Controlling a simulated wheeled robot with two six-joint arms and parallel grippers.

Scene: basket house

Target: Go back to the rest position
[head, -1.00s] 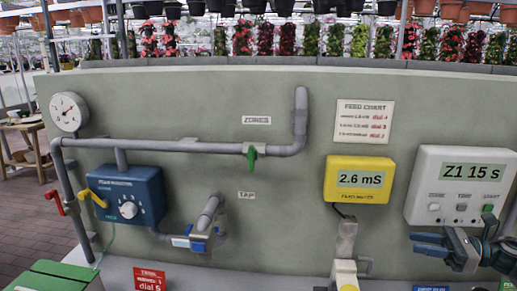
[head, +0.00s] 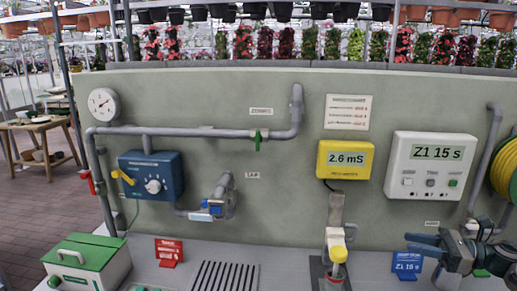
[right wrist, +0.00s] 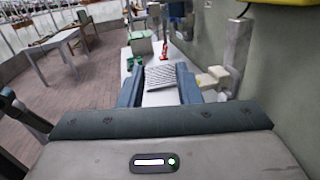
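My right gripper (head: 412,244) is in the lower right of the head view, in front of the panel and below the white timer box (head: 430,167). Its two blue fingers are apart with nothing between them. In the right wrist view the open fingers (right wrist: 158,88) frame part of a slotted grate (right wrist: 167,76), which lies beyond them. The timer display reads "Z1 15 s". My left gripper does not show in either view.
The grey-green panel carries a yellow meter (head: 346,159) reading 2.6 mS, a blue box (head: 151,176), pipes and a gauge (head: 104,104). A green-lidded box (head: 86,259), a red sign (head: 168,253) and a blue sign (head: 407,264) stand on the ledge. A wooden table (head: 40,128) is at left.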

